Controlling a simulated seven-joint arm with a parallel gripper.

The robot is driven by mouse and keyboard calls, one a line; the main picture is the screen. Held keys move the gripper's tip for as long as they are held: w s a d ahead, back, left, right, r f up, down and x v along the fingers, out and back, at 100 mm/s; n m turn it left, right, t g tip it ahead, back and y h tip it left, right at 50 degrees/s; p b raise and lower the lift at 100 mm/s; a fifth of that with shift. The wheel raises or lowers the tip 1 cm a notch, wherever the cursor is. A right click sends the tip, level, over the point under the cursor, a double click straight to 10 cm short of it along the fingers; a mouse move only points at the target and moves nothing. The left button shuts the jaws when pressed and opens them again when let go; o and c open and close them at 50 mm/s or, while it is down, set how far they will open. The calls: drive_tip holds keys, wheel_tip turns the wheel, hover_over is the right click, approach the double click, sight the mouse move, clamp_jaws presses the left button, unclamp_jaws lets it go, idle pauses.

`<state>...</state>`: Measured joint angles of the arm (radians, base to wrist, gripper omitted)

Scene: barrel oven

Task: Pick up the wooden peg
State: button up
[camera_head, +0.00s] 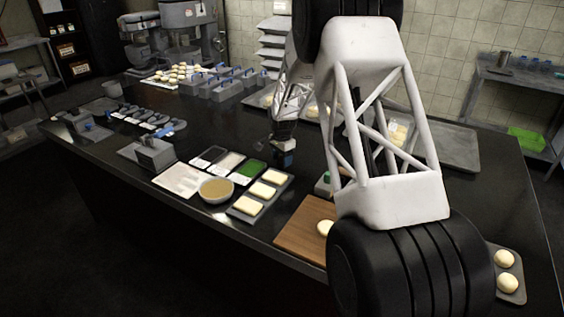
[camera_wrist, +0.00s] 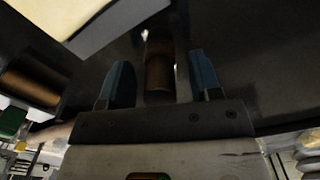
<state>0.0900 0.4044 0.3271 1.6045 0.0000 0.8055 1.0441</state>
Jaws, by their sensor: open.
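The wooden peg (camera_wrist: 158,70) shows in the wrist view as a short brown cylinder between the two blue fingers of my gripper (camera_wrist: 160,78). The fingers are apart, with a dark gap visible on each side of the peg, so it is not clamped. In the head view my gripper (camera_head: 284,158) is low over the black counter, behind the row of trays. I cannot make out the peg there; the gripper or its small size hides it.
A tray of pale blocks (camera_head: 236,214) and a wooden board (camera_head: 292,240) with dough lie nearer the front edge. A bowl (camera_head: 216,190) and small colored trays are to the left. Grey tins (camera_head: 222,84) stand farther back. My white arm link covers the right part.

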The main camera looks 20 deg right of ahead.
idle(0.3)
drive_tip(key=c, duration=1)
drive_tip(key=shift+o, duration=0.2)
drive_tip(key=shift+r, duration=0.1)
drive_tip(key=shift+r, duration=0.7)
drive_tip(key=shift+s+r, duration=0.25)
drive_tip(key=shift+r, duration=0.3)
drive_tip(key=shift+s+r, duration=0.25)
drive_tip(key=shift+r, duration=0.3)
drive_tip(key=s, duration=0.5)
drive_tip(key=s+a+r, duration=0.1)
drive_tip(key=s, duration=0.9)
drive_tip(key=shift+a+r, duration=0.15)
drive_tip(key=shift+a, duration=0.05)
drive_tip(key=shift+a, duration=0.1)
